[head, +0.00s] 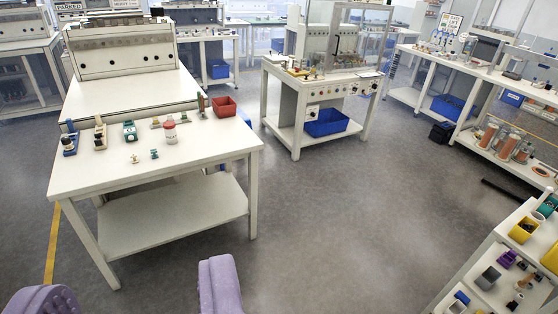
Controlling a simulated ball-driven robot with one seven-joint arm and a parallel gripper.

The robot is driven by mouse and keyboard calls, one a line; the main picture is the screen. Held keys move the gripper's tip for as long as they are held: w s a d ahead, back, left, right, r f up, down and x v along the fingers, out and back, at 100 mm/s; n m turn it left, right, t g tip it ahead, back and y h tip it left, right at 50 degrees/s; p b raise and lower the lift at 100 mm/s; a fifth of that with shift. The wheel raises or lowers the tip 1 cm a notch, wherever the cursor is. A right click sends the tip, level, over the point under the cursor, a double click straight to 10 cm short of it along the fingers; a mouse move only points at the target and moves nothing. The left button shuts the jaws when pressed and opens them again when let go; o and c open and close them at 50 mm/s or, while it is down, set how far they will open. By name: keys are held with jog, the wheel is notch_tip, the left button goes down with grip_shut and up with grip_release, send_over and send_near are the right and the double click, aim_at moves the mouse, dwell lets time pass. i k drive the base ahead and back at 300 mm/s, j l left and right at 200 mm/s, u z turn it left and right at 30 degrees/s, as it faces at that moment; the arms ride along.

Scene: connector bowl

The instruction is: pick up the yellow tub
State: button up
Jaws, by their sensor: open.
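A yellow tub (524,230) with dark contents stands on the upper shelf of the white rack at the right edge. A second yellow container (551,258) is partly cut off by the right edge, just below it. I cannot tell which one is the task's tub. My gripper (130,287) shows as two purple fingers at the bottom left, spread wide apart with nothing between them. It is far to the left of both yellow containers.
A white table (150,180) stands ahead at left, with a red bin (224,107) and several small parts. The white rack (478,262) at right also holds a purple bin (506,258) and a grey bin (486,277). Grey floor (350,220) between them is clear.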

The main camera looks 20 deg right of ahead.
aim_at(525, 227)
jog(key=i+l+z, duration=0.2)
jog(key=i+z, duration=0.65)
jog(key=i, duration=0.3)
jog(key=i+l, duration=0.6)
jog(key=l, duration=0.25)
jog(key=i+l, duration=0.25)
jog(key=l, duration=0.15)
jog(key=l+u, duration=0.25)
jog(key=l, duration=0.7)
jog(key=l+u, duration=0.25)
jog(key=l, duration=0.7)
